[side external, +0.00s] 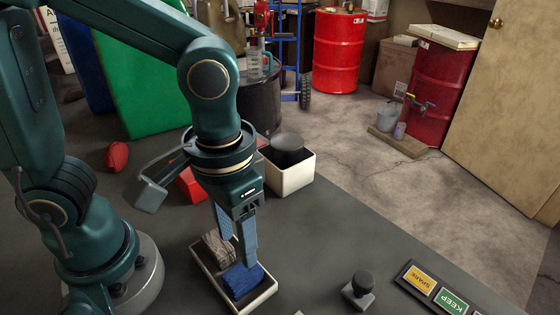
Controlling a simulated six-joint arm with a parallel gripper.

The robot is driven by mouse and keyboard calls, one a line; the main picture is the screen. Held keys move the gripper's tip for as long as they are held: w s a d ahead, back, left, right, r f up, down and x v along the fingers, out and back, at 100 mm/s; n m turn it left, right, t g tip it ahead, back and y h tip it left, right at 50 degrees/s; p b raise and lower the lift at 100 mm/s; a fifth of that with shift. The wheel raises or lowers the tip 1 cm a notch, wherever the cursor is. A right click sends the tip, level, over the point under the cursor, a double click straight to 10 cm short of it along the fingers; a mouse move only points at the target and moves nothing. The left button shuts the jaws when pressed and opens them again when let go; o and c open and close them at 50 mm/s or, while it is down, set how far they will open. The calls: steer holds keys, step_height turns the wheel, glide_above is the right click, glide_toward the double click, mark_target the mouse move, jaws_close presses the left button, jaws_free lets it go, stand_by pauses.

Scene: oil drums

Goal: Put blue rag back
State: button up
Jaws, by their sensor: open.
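The blue rag (242,281) lies folded in the near part of a cream tray (268,292) on the dark table. A grey-brown folded cloth (218,247) lies behind it in the same tray. My gripper (238,250) points down over the tray, its blue fingers apart. One fingertip is close to the rag's back edge; I cannot tell if it touches. The fingers hide part of the tray's middle.
A cream box (290,175) with a black round object stands behind my gripper. A red object (117,156) lies at left.

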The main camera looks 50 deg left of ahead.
steer(key=a+r+t, duration=0.5)
steer(key=a, duration=0.4)
steer(key=shift+w+a+r+t, duration=0.15)
steer(key=shift+a+r+t, duration=0.1)
steer(key=shift+r+t, duration=0.1)
